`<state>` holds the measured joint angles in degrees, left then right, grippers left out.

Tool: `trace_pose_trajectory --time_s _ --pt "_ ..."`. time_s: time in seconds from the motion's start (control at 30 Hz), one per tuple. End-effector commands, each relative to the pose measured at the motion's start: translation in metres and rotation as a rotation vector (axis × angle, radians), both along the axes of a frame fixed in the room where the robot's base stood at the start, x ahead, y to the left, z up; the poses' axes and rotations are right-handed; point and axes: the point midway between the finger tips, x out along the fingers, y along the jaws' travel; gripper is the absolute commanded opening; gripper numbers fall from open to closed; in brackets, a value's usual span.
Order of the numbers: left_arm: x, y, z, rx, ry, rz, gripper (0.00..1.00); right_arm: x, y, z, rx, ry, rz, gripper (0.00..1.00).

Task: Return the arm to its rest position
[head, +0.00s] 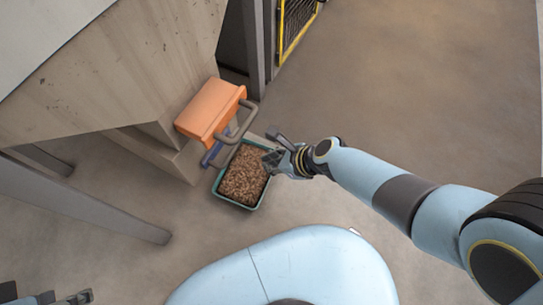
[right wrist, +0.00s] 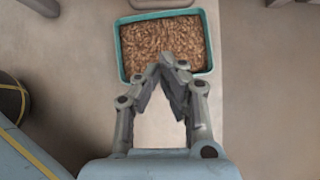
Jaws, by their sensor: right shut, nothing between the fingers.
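My right arm reaches in from the right in the head view. Its gripper (head: 274,160) is over the right edge of a teal bin (head: 232,203) filled with brown pellets. In the right wrist view the fingertips (right wrist: 169,64) come together with nothing between them, in front of the near side of the bin (right wrist: 121,55). I cannot tell whether they touch the bin. My left gripper (head: 72,298) shows only partly in the bottom left corner of the head view, and its finger state is unclear.
A large grey hopper (head: 130,60) stands at the upper left with an orange block (head: 208,108) and a grey bar handle (head: 227,137) by the bin. Grey legs (head: 80,205) slant below it. A yellow-framed barrier (head: 296,22) is behind. The floor (head: 420,90) at right is open.

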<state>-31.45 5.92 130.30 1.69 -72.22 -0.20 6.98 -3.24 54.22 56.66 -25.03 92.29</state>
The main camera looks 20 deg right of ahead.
Motion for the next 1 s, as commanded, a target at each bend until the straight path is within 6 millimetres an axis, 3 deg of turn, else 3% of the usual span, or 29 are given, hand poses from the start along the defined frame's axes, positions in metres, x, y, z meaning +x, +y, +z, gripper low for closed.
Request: trace_pose_trajectory --time_s 0.67,0.77,0.83,1.0 --pt "-0.001 0.001 -0.002 0.001 0.002 0.000 0.42 -0.003 -0.001 0.002 -0.013 -0.009 0.025 0.00" --pt "-0.001 0.001 -0.002 0.001 0.003 0.000 0.42 -0.012 -0.005 0.010 -0.086 -0.061 0.166 0.00" --pt "-0.001 0.001 -0.002 0.001 0.003 0.000 0.42 -0.025 -0.012 0.023 -0.190 -0.131 0.361 0.00" --pt "-0.001 0.001 -0.002 0.001 0.003 0.000 0.42 -0.077 -0.042 0.070 -0.551 -0.316 1.031 0.00"
